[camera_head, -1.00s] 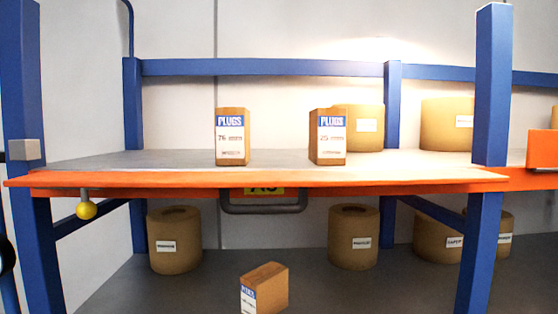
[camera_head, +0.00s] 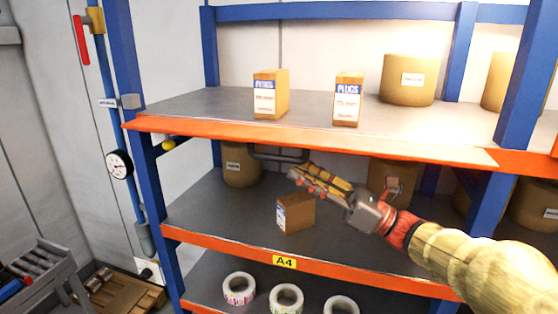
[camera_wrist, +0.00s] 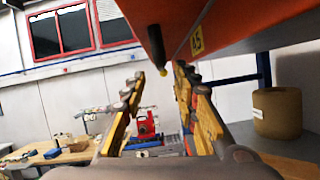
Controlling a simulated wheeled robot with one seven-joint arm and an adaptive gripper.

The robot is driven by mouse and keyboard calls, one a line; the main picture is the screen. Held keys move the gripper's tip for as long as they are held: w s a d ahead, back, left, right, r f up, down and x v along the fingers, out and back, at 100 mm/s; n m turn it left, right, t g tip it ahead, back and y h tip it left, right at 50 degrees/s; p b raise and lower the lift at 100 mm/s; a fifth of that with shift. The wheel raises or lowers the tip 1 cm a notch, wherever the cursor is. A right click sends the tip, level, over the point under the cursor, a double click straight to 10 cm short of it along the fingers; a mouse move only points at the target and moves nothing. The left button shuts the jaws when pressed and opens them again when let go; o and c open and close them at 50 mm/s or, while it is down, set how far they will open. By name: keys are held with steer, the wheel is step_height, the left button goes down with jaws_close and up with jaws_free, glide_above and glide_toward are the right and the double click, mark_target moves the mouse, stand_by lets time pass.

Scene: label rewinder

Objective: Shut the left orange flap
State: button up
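The left orange flap (camera_head: 310,139) runs along the front of the upper shelf and sticks outward. A dark handle (camera_head: 279,156) hangs below it, partly hidden. In the wrist view, the flap's orange underside (camera_wrist: 240,15) is close overhead at the upper right, with a yellow A5 label (camera_wrist: 196,40). A yellow knob (camera_head: 168,144) hangs near its left end and also shows between my fingers in the wrist view (camera_wrist: 163,73). My gripper (camera_head: 296,176) is below the flap, near the handle's right end. Its fingers are apart in the wrist view (camera_wrist: 158,82), with nothing between them.
Two PLUGS boxes (camera_head: 270,95) (camera_head: 347,100) stand on the upper shelf. Another box (camera_head: 296,213) stands on the A4 shelf below my gripper. Brown rolls (camera_head: 241,166) stand behind. Blue posts (camera_head: 146,185) flank the bay. Label rolls (camera_head: 239,289) lie on the lowest level.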

mark_target(271, 157)
steer(key=x, duration=0.8)
steer(key=shift+f+p, duration=0.15)
steer(key=shift+p, duration=0.25)
steer(key=shift+c, duration=1.1)
jaws_close()
